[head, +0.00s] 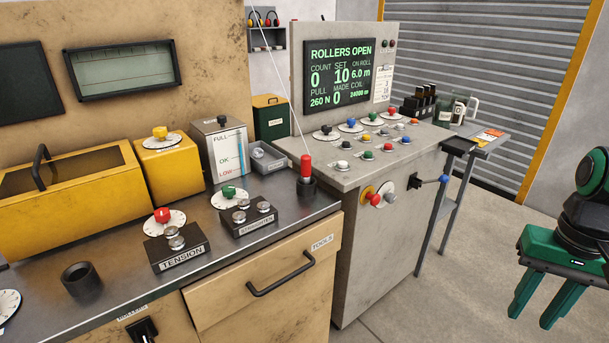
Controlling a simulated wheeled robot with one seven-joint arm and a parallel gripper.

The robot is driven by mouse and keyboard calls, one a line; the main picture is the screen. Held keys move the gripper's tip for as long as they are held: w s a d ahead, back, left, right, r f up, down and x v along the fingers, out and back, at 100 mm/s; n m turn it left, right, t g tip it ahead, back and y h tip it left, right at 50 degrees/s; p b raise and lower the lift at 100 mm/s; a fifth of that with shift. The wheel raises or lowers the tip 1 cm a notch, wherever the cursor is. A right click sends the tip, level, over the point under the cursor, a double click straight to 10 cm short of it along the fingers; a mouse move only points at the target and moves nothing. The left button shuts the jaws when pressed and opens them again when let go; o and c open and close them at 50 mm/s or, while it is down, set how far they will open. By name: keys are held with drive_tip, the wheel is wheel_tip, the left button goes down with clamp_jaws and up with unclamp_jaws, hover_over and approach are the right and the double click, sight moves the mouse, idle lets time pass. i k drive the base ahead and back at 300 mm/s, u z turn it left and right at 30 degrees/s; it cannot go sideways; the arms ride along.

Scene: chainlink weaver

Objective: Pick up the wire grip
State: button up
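A red-handled piece (306,168) stands upright in a small black cup (307,187) at the right end of the dark bench top. A thin pale line runs from it up and to the left, out of the picture. It may be the wire grip, but no label shows this. Its lower end is hidden in the cup. My gripper (531,321) is at the far right, over the floor, well away from the bench. Its two green fingers point down, stand apart and hold nothing.
The TOOLS drawer (265,272) is shut. A grey console (390,262) with knobs and a side lever (431,181) stands between bench and gripper. The floor (455,300) is clear.

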sight(306, 159)
drive_tip(key=i, duration=1)
